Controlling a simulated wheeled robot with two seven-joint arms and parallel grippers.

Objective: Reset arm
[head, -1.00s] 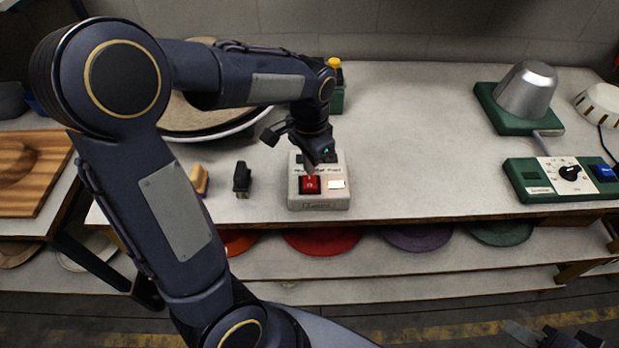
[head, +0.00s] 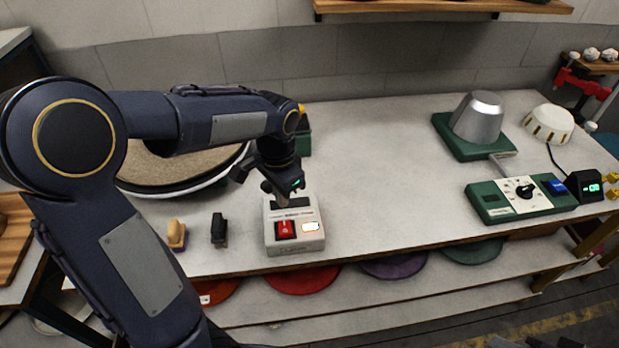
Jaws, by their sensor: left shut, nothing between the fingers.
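My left arm comes in from the left, and my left gripper (head: 274,194) is shut and empty. It hangs over the back left part of a pale control box (head: 294,248). The box has a red rocker switch (head: 285,229) and a lit, orange-edged button (head: 312,227) on its sloped front. The fingertips look close to the box's rear top; whether they touch it I cannot tell. Only small dark bits of what appears to be my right gripper (head: 507,342) show at the bottom edge, so its jaws cannot be judged.
A metal hat form (head: 478,118) stands on a green base at the back right, with a green dial panel (head: 508,201) in front. A round board (head: 185,167) lies behind my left arm. Two small brushes (head: 219,229) stand left of the box. The table middle is clear.

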